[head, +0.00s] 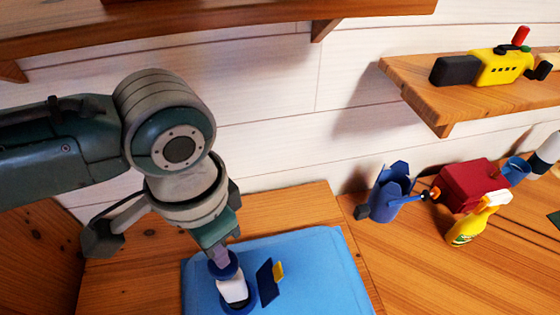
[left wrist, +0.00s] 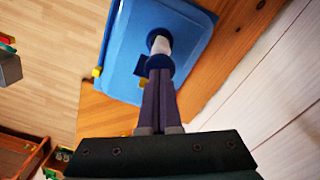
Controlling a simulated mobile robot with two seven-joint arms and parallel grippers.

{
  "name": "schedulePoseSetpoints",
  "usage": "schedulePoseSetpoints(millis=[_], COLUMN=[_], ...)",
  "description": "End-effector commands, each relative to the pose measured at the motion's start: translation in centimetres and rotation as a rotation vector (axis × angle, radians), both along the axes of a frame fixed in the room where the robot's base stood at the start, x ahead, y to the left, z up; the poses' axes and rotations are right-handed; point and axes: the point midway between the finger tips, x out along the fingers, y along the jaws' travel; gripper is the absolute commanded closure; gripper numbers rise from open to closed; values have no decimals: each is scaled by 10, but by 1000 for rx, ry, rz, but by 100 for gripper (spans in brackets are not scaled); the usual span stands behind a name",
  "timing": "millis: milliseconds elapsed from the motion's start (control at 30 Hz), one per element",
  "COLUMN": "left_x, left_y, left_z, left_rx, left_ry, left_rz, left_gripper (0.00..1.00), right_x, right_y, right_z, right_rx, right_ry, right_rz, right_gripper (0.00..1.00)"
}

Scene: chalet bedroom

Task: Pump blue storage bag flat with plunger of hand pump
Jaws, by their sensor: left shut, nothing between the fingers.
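The blue storage bag (head: 310,262) lies on the wooden surface below my left arm, and looks a little puffed up. The hand pump (head: 232,290), a white body with a dark blue base and a round blue plunger top, stands on the bag. My left gripper (head: 219,256) is shut and empty, pointing down with its fingertips at the plunger top. They look in contact, but this is hard to tell. The left wrist view shows the shut fingers (left wrist: 160,95) in front of the plunger top (left wrist: 160,62). My right gripper is not in view.
A dark blue flap (head: 267,283) with a yellow tab stands beside the pump. At right are a blue holder (head: 388,192), a dark red box (head: 470,185) and a yellow spray bottle (head: 468,228). A wooden shelf (head: 420,88) above holds a yellow device (head: 500,67).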

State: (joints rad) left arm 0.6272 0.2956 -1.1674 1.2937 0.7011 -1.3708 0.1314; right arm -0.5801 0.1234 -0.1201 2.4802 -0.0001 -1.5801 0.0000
Motion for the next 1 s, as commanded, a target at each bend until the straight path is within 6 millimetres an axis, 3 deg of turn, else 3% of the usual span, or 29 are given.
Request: schedulePoseSetpoints(millis=[633, 1000], left_x=[-1, 0], left_y=[0, 0], left_z=[-43, -15], left_rx=[0, 0], left_ry=[1, 1], left_rz=[0, 0], left_gripper=[100, 100], right_x=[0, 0], right_y=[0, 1], right_z=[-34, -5], right_rx=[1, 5], right_ry=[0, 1], right_rz=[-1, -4], right_gripper=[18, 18])
